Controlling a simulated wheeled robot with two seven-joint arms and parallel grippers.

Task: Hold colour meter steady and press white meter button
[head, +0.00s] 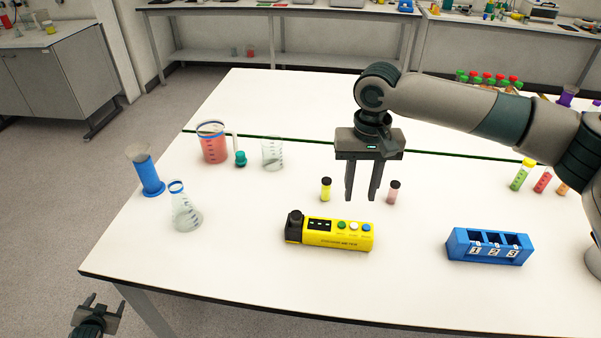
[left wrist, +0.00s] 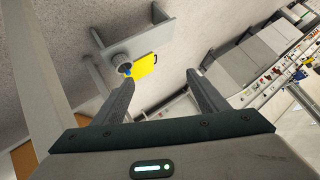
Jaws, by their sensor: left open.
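The yellow colour meter (head: 330,240) lies on the white table in the head view, with a black knob at its left end and a dark display. Its white button (head: 354,226) sits between a green and a blue button. My right gripper (head: 361,198) points down above and behind the meter, its two fingers apart with nothing between them. My left gripper (head: 104,302) is open and empty beyond the table's front left edge, well away from the meter. Its open fingers also show in the left wrist view (left wrist: 160,78), where the meter cannot be made out.
Two small black-capped vials (head: 326,190) (head: 392,193) stand near my right gripper. A blue numbered rack (head: 489,247) stands to the right. A flask (head: 185,212), blue cylinder (head: 149,172) and red beaker (head: 213,147) stand at the left. The table's front strip (head: 260,285) is clear.

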